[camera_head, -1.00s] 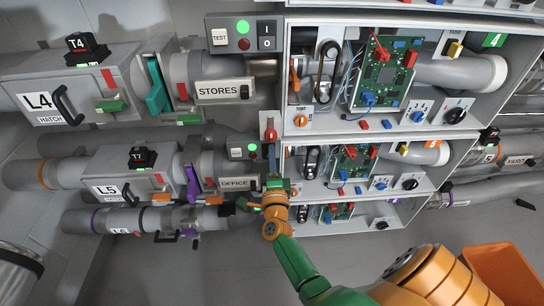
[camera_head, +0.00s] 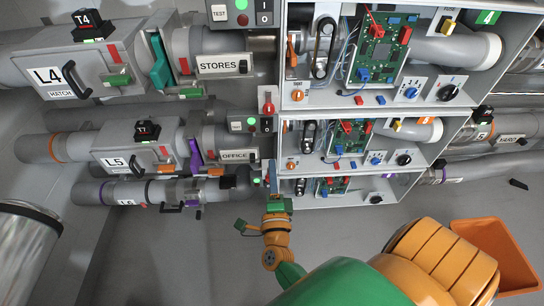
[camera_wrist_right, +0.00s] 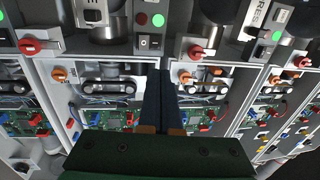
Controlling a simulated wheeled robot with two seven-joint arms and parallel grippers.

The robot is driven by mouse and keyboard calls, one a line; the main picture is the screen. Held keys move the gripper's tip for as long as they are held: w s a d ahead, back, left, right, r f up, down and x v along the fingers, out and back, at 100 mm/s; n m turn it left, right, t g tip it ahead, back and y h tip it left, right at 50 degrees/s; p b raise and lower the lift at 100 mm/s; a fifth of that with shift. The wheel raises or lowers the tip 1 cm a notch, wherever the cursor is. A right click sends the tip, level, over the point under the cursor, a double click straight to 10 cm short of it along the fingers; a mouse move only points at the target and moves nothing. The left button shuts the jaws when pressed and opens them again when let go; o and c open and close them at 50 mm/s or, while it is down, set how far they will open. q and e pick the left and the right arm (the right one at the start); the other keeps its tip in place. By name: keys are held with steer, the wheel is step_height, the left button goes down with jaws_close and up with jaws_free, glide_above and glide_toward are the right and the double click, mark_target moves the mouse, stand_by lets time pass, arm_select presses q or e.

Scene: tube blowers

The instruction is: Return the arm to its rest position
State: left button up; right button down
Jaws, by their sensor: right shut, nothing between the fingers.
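My right arm comes in from the lower right, with its large green and orange links across the bottom of the head view. My right gripper (camera_head: 272,170) points up in front of the lower cabinet's left edge, near the OFFICE panel. In the right wrist view its two dark fingers (camera_wrist_right: 163,88) lie together with nothing between them. They overlap the cabinets behind; I cannot tell the exact gap to them. My left gripper is not in view.
Open cabinets with green circuit boards (camera_head: 380,48) stand behind the right gripper. Tubes with hatches labelled L4 (camera_head: 48,76) and L5 (camera_head: 115,162) run on the left. An orange bin (camera_head: 495,250) sits at lower right. Grey floor (camera_head: 180,260) shows clear at lower left.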

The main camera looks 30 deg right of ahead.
steer(key=shift+w+f, duration=0.1)
steer(key=s+a+f+n+g+y+p, duration=0.25)
steer(key=s+a+f+n+y, duration=0.2)
steer(key=f+n, duration=0.4)
steer(key=s+a+f+n+g+y+p, duration=0.2)
steer(key=s+a+f+n+g+y, duration=0.1)
steer(key=a+f+n+y, duration=0.45)
steer(key=s+d+f+n+g+p, duration=0.1)
steer(key=s+d+f+n+g, duration=0.1)
steer(key=s, duration=0.6)
steer(key=s+d+f+n+g+h+p, duration=0.1)
steer(key=s+d+f+n+g, duration=0.1)
steer(key=s+f+n+g, duration=0.3)
steer(key=s+d+f+n+g+h, duration=0.1)
steer(key=s+d+f+n+g, duration=0.1)
steer(key=s, duration=0.9)
step_height(320, 180, down, 2)
steer(key=shift+d+f+n+g+p, duration=0.2)
steer(key=shift+d+n+g+p, duration=0.2)
steer(key=shift+n+g, duration=0.4)
steer(key=shift+s, duration=0.1)
